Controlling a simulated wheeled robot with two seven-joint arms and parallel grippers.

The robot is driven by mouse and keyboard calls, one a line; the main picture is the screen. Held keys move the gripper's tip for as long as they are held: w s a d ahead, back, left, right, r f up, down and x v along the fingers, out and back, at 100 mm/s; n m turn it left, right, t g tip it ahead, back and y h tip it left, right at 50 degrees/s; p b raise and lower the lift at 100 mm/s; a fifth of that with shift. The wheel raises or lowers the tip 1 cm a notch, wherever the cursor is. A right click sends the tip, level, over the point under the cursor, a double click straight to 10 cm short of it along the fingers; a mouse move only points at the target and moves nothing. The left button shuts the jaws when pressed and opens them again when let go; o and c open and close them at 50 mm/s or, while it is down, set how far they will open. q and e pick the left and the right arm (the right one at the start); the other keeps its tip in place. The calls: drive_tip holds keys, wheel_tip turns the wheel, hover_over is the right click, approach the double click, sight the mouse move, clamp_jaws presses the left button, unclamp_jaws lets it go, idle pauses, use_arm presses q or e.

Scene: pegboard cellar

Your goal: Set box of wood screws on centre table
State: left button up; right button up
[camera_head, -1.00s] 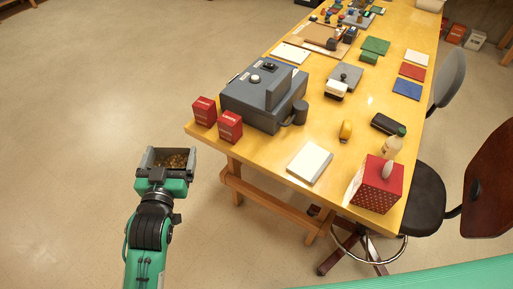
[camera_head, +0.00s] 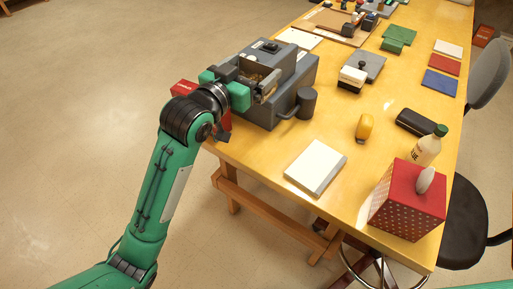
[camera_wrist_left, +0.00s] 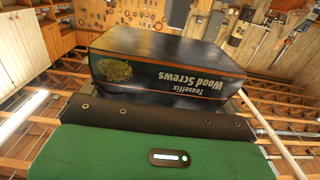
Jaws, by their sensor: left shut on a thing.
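My left gripper (camera_head: 262,84) is shut on the box of wood screws (camera_wrist_left: 165,68). In the left wrist view the box is dark, with a gold screw picture and the words "Wood Screws" upside down. In the head view only a small brownish part of the box (camera_head: 254,71) shows between the fingers. The gripper is at the near left corner of the yellow table (camera_head: 300,140), in front of the grey machine. I cannot tell whether the box touches anything there. My right gripper is not in view.
The grey machine (camera_head: 296,72) stands close behind the gripper. Red boxes (camera_head: 184,88) are partly hidden by my arm. A white pad (camera_head: 316,167), a yellow stapler-like item (camera_head: 364,127) and a red dotted tissue box (camera_head: 407,205) lie to the right. Bare tabletop lies between them.

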use_arm(q)
drive_tip(key=shift+d+f, duration=0.2)
drive_tip(key=shift+f, duration=0.1)
wheel_tip(320, 180, down, 19)
drive_tip(key=shift+r+b, duration=0.2)
drive_tip(key=shift+b, duration=0.5)
drive_tip(key=shift+f, duration=0.35)
drive_tip(key=o, duration=1.1)
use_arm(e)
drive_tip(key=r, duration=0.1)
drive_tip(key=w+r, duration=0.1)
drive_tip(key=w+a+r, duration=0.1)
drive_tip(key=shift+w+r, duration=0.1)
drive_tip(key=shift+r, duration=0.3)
